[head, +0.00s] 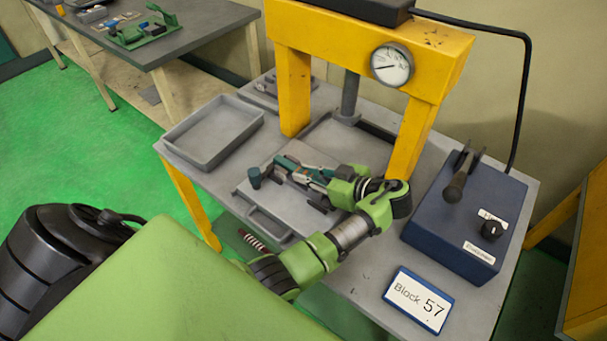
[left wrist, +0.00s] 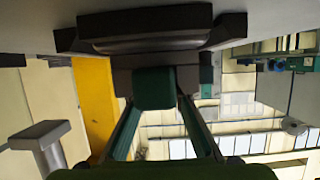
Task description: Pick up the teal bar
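A teal bar (head: 286,162) lies in a grey fixture on the tray (head: 262,210) under the yellow press. A short dark teal cylinder (head: 255,177) stands to its left. My left gripper (head: 308,178) is low over the fixture, its fingers pointing left at the teal parts. In the left wrist view a teal block end (left wrist: 153,88) sits between my left fingertips, very close to both; whether they touch it I cannot tell. The fixture's right part is hidden under the gripper. My right gripper is not in view.
A yellow press (head: 430,60) with a gauge stands over the work area. An empty grey tray (head: 213,130) is at the left, a blue control box (head: 467,218) at the right. A "Block 57" sign (head: 418,300) lies in front. A second table (head: 165,47) stands behind left.

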